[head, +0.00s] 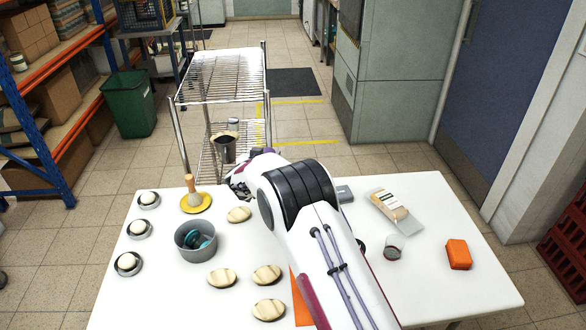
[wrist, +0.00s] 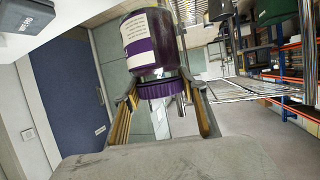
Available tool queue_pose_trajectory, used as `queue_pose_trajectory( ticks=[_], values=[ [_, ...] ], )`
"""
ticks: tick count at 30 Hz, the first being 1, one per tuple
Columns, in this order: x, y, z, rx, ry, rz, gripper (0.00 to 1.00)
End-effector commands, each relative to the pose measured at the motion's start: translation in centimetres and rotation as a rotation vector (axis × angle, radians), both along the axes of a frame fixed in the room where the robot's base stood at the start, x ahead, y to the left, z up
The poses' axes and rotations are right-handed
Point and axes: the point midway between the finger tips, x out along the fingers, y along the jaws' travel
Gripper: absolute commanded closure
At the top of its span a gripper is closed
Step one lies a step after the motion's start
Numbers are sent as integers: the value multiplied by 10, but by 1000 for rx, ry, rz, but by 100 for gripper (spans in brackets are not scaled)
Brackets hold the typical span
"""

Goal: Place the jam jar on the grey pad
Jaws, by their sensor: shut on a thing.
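The jam jar (wrist: 149,42), dark purple with a pale label and a purple ribbed lid, shows in the wrist view. That view is upside down, so the jar is upright with its lid up. My gripper (wrist: 160,88) is shut on the jar around its lid. In the head view my arm hides the jar and most of the gripper. A small grey flat thing (head: 345,193) shows at the table's far edge, right of my arm; I cannot tell whether it is the grey pad.
A wire rack (head: 222,75) stands beyond.

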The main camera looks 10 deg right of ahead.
Motion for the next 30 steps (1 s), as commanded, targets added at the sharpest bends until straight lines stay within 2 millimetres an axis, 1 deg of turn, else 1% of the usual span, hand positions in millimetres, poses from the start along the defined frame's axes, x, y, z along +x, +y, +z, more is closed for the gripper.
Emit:
queue_pose_trajectory(
  ticks=[5,8,11,18,24,25,30],
  values=[
    [5,-19,7,0,-6,-23,100],
    [9,-37,13,1,-6,-46,100],
    [11,-61,19,0,-7,-72,100],
    [16,-133,39,-2,-6,-103,100],
    [14,-188,53,-2,-6,-100,100],
    [14,-196,55,-1,-6,-100,100],
    [10,-222,61,-3,-6,-82,100]
  ],
)
